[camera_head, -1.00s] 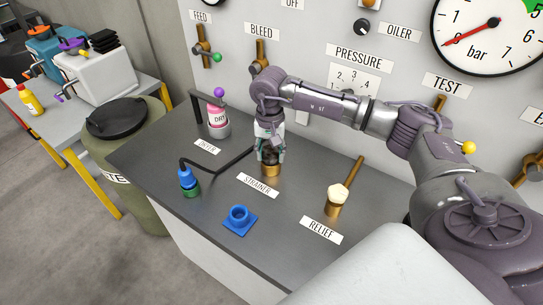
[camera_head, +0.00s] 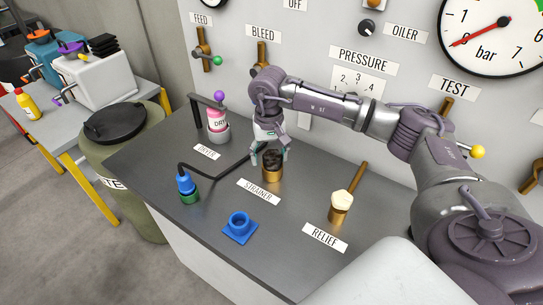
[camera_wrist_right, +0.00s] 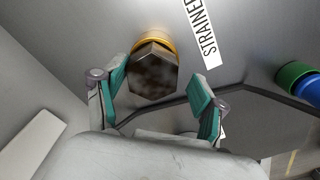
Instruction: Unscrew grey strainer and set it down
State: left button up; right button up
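The strainer (camera_head: 272,160) is a dark, stained hexagonal cap, more brown-black than grey. It sits upright on a brass fitting (camera_head: 272,175) behind the STRAINER label. It also shows in the right wrist view (camera_wrist_right: 153,75), with the brass ring of its fitting beyond it. My right gripper (camera_head: 270,153) is at the strainer from behind. Its teal-padded fingers (camera_wrist_right: 158,85) are spread wide, one to each side of the strainer, with a visible gap on the right in the wrist view. My left gripper is not in view.
On the bench, a blue square socket (camera_head: 239,228) stands front left and a blue-green hose end (camera_head: 187,187) left. The pink dryer bottle (camera_head: 217,121) is behind. The relief valve (camera_head: 341,205) stands right. Bare bench (camera_head: 285,220) lies in front of the STRAINER label.

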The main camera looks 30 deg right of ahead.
jog(key=shift+s+a, duration=0.15)
jog(key=m, duration=2.4)
